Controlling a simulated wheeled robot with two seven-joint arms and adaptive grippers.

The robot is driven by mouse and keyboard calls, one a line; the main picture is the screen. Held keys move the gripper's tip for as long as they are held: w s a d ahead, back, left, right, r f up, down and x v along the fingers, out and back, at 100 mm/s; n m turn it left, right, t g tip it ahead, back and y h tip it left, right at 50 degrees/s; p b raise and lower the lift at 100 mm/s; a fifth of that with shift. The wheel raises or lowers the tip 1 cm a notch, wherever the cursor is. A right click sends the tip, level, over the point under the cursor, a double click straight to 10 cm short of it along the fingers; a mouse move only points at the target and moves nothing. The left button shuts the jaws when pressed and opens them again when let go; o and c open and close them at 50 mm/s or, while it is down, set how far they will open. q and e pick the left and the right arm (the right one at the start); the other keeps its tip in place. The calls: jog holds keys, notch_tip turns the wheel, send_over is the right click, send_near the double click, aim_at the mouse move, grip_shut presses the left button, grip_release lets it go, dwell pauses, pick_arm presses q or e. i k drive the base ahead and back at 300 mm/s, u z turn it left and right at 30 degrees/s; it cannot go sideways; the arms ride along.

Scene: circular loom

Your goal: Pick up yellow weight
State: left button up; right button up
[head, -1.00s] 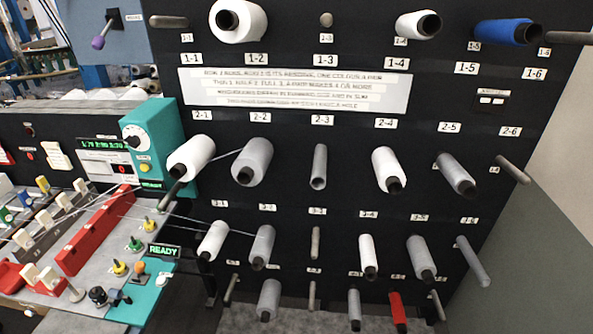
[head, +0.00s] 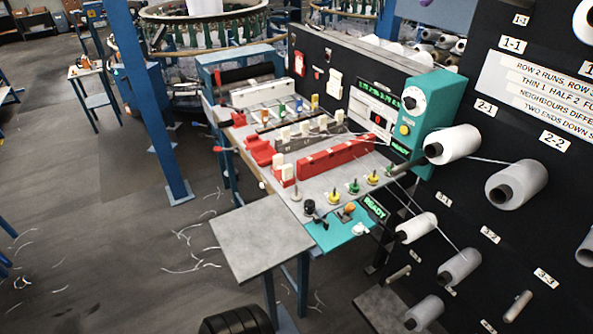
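Small yellow pieces with pegs stand on the loom's grey panel (head: 322,183) in the head view. One yellow piece (head: 334,197) is nearer and another yellow piece (head: 373,178) is farther right. A green piece (head: 354,187) stands between them. Neither of my grippers is in view.
A bare grey side table (head: 261,236) stands in front of the panel. Red blocks (head: 335,157), a teal box (head: 428,112) and a spool rack (head: 535,250) with stretched threads surround it. A blue post (head: 152,100) rises at left. Open floor with thread scraps lies left.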

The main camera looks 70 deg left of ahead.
aim_at(372, 180)
jog(key=u, duration=1)
jog(key=i, duration=0.25)
